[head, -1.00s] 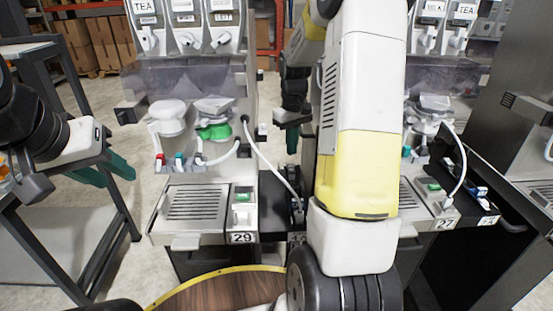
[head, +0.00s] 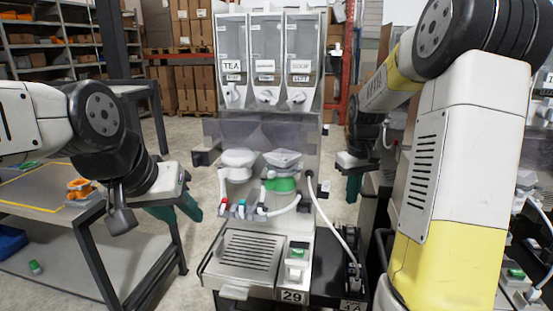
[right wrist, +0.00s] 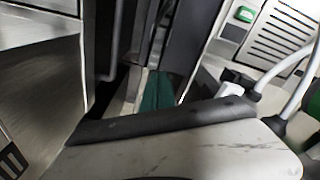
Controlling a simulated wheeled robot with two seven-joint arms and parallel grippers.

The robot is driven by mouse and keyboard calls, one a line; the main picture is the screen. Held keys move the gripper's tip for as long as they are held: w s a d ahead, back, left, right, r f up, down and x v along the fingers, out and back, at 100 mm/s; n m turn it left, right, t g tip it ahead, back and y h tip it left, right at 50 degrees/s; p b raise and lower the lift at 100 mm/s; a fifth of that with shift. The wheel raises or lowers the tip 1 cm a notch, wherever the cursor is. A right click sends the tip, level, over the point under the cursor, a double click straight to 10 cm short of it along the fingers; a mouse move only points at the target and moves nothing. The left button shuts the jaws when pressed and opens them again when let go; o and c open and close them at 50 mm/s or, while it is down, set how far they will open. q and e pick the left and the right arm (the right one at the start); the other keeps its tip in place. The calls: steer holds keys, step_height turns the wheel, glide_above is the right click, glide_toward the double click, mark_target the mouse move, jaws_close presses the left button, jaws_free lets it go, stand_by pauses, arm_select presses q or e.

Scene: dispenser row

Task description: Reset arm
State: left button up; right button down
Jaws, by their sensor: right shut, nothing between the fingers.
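My left gripper (head: 176,210), with dark green fingers, hangs at the left in the head view, in front of the grey bench and left of the dispenser. It holds nothing that I can see, and its finger gap is unclear. My right arm fills the right side of the head view, bent at a large black joint. My right gripper (head: 353,186) shows small behind it, right of the dispenser. In the right wrist view its green fingers (right wrist: 158,92) are shut together and empty, pointing down a narrow dark gap beside metal panels.
The dispenser (head: 266,65) marked TEA stands in the middle, with a drip tray (head: 250,251) and a white hose on its right. A grey bench (head: 40,203) with an orange item (head: 80,188) stands at the left. More machines stand close behind my right arm.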

steer(key=s+a+r+m+t+y, duration=0.1)
steer(key=s+a+r, duration=0.4)
steer(key=s, duration=0.5)
steer(key=s+a+r+m+t+y, duration=0.1)
steer(key=s+a+r+t, duration=0.3)
steer(key=s, duration=0.7)
steer(key=shift+s+a+r+t, duration=0.3)
steer(key=shift+a+r, duration=0.45)
steer(key=shift+a, duration=0.35)
steer(key=shift+w, duration=0.1)
steer(key=m+g+h, duration=0.3)
steer(key=m+g, duration=0.1)
glide_above(350, 229)
steer(key=s+x, duration=0.1)
steer(key=x, duration=0.5)
steer(key=shift+s, duration=0.4)
steer(key=shift+f, duration=0.1)
steer(key=x, duration=1.4)
steer(key=shift+s+a, duration=0.15)
steer(key=shift+s, duration=0.2)
